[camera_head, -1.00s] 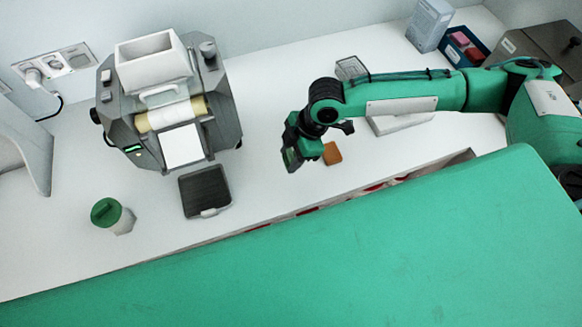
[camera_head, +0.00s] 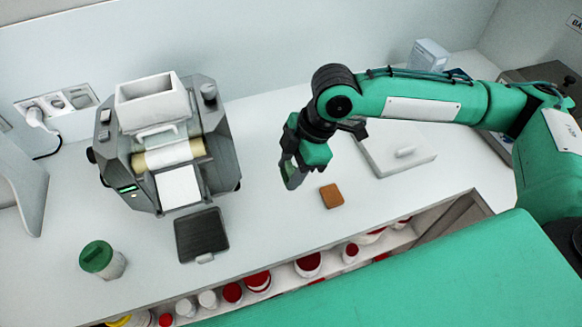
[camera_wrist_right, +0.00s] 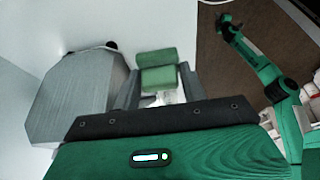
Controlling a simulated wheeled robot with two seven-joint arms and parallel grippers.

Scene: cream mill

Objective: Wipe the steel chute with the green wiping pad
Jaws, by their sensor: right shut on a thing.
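The mill (camera_head: 224,150) stands at the left of the counter, with a white hopper on top and a pale roller in front. A pale, sloping plate below the roller looks like the steel chute (camera_head: 178,187). My right gripper (camera_head: 291,180) hangs over the counter, right of the mill and apart from it. It is shut on the green wiping pad (camera_wrist_right: 158,70), which shows between its fingers in the right wrist view. In that view a grey machine body (camera_wrist_right: 80,95) is at the left. A second green arm, seemingly my left, shows at the right with its small gripper (camera_wrist_right: 226,20).
A black tray (camera_head: 202,236) lies before the chute. A green-lidded jar (camera_head: 102,260) stands front left. A brown pad (camera_head: 332,196) and a white board (camera_head: 385,152) lie right of my gripper. Several jars (camera_head: 308,264) stand on a shelf below the counter edge.

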